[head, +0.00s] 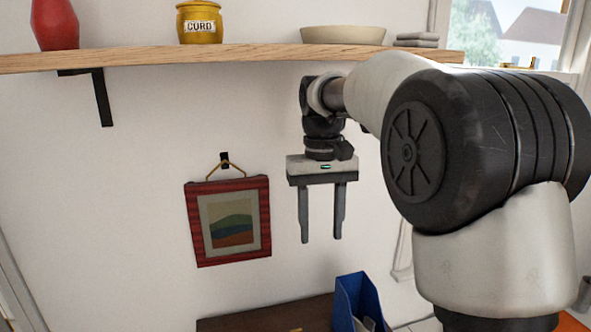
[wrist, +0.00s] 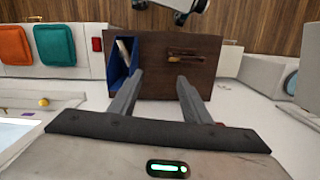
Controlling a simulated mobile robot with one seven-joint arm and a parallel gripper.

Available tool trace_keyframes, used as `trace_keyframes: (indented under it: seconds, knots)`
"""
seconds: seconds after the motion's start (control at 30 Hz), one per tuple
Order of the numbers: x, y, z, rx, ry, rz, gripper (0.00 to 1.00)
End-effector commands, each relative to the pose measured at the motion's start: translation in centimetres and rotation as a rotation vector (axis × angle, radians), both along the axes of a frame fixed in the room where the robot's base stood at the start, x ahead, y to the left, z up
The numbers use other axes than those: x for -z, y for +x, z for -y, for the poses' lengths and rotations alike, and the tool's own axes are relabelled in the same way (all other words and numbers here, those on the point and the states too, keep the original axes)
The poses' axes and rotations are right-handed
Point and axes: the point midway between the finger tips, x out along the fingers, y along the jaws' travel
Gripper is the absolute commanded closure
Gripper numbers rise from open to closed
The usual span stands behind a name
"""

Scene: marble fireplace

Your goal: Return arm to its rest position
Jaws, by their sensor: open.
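My gripper (head: 321,241) hangs below the wooden shelf in the head view, its two fingers pointing down and spread apart. Nothing is between the fingers. My arm reaches in from the right, with its large elbow joint filling the right side of the head view. In the wrist view the open gripper (wrist: 157,80) is seen above a dark brown wooden surface, empty.
A wooden shelf (head: 230,57) above holds a yellow CURD jar (head: 200,22), a red vase (head: 55,24) and a cream bowl (head: 343,35). A framed picture (head: 228,220) hangs left of my gripper. A blue holder (head: 358,300) stands below on a brown top (head: 265,316).

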Motion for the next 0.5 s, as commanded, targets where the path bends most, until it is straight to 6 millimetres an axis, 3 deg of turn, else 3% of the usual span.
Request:
trace_keyframes:
  seconds: [0.1,0.23,0.37,0.5]
  knots:
    - [-2.4,-4.2,2.5,0.036,0.017,0.110,0.56]
    - [-3.3,-9.0,4.6,0.071,0.032,0.222,0.56]
    - [-2.8,-13.8,6.5,0.105,0.042,0.335,0.56]
    - [-1.0,-18.4,7.9,0.139,0.050,0.447,0.56]
